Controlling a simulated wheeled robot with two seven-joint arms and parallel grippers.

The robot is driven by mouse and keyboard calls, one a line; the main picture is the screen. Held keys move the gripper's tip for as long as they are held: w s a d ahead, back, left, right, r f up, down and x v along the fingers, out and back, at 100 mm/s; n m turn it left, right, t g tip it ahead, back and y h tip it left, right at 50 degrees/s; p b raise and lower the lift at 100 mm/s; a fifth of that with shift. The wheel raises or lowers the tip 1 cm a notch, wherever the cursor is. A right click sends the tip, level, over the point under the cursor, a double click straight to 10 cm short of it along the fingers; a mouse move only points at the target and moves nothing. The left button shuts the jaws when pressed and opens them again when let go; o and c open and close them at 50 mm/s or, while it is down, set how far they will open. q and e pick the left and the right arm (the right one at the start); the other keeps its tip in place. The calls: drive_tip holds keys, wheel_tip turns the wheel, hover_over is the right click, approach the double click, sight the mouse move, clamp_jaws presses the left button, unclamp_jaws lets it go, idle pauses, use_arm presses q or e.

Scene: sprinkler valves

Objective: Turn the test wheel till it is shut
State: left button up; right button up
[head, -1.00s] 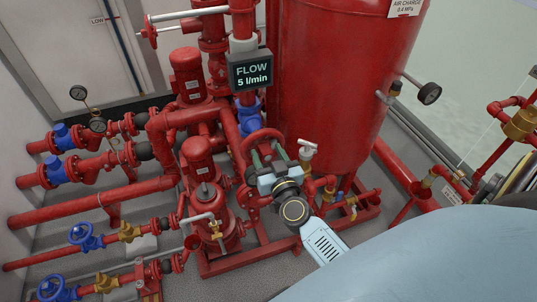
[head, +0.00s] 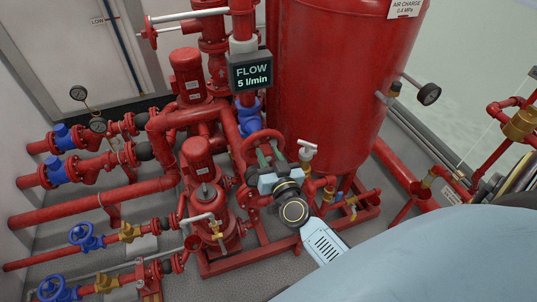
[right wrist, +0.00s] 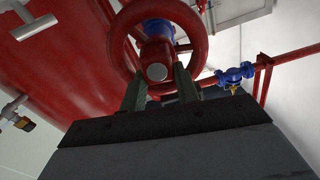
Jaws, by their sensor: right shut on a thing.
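The test wheel (head: 262,132) is a red round handwheel in front of the blue valve body, below the flow display. In the right wrist view its red rim (right wrist: 118,45) and pale round hub end show close up. My right gripper (head: 266,150) is at the lower part of the wheel, its green fingers on either side of the hub area, shut on the wheel. The same gripper shows in the right wrist view (right wrist: 158,76). The flow display (head: 251,73) reads 5 l/min. My left gripper is not in view.
A large red tank (head: 330,90) stands right behind the wheel. A white T-handle (head: 307,147) is close to the right of my gripper. Red pumps (head: 200,160) and pipes crowd the left. Blue handwheels (head: 85,237) are at lower left.

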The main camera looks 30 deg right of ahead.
drive_tip(key=m, duration=0.3)
drive_tip(key=shift+d, duration=0.2)
drive_tip(key=m, duration=0.5)
drive_tip(key=shift+s+d+f, duration=0.1)
drive_tip(key=shift+d+f, duration=0.1)
drive_tip(key=shift+f, duration=0.05)
drive_tip(key=m, duration=0.3)
drive_tip(key=shift+d+f+m, duration=0.1)
drive_tip(key=shift+f+m, duration=0.1)
drive_tip(key=shift+m, duration=0.1)
drive_tip(key=shift+f+m+b, duration=0.15)
drive_tip(key=shift+m+b, duration=0.15)
drive_tip(key=shift+m, duration=0.85)
drive_tip(key=shift+f+m+b, duration=0.1)
drive_tip(key=shift+m+b, duration=0.2)
drive_tip(key=shift+m, duration=0.85)
drive_tip(key=o, duration=1)
drive_tip(key=b+v, duration=0.1)
drive_tip(key=v, duration=1.2)
drive_tip(key=shift+s+r, duration=0.1)
drive_tip(key=shift+s, duration=0.1)
